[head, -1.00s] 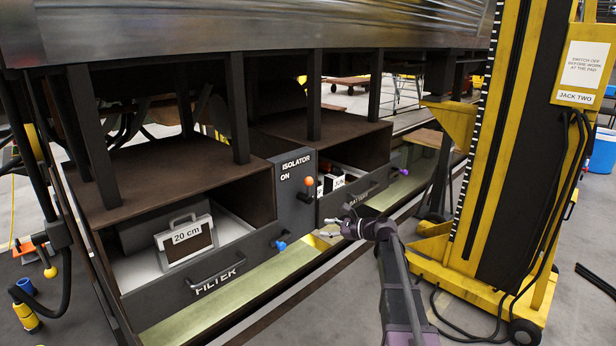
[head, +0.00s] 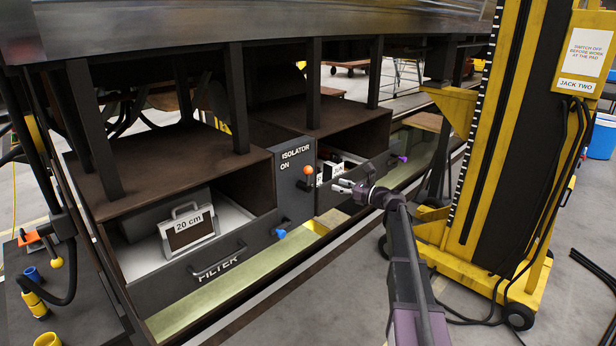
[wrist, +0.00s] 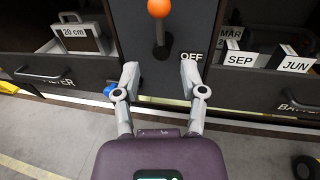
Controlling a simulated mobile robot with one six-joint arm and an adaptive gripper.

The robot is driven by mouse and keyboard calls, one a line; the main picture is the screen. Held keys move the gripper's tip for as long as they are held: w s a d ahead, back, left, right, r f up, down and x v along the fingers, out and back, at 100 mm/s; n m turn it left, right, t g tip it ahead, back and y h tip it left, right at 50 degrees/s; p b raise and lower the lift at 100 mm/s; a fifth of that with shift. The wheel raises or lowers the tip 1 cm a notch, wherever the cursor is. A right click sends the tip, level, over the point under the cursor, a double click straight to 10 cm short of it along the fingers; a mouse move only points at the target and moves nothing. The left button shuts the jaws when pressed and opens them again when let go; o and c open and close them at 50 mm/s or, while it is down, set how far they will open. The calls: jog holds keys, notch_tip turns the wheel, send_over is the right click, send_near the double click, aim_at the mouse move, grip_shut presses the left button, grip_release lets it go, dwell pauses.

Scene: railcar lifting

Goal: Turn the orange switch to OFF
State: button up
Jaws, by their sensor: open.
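The orange switch (head: 308,170) is an orange ball on a dark lever on the grey isolator panel (head: 294,205). In the head view the ball stands up beside the word ON. In the wrist view the orange ball (wrist: 159,8) is at the top centre, with its lever running down to a pivot and the word OFF lower right. My gripper (head: 340,186) is open and empty, in front of the panel and right of the switch in the head view. In the wrist view my gripper (wrist: 160,75) has its fingertips spread below the ball, apart from it.
An open FILTER drawer (head: 215,268) holding a 20 cm case (head: 186,230) is left of the panel, with a blue knob (head: 281,234). A drawer with labelled blocks (wrist: 240,60) is right. The yellow JACK TWO column (head: 480,150) stands farther right.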

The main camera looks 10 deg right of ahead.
aim_at(308, 175)
jog(key=x, duration=1.3)
jog(key=shift+w, duration=0.1)
jog(key=c, duration=0.6)
jog(key=shift+w, duration=0.1)
grip_shut()
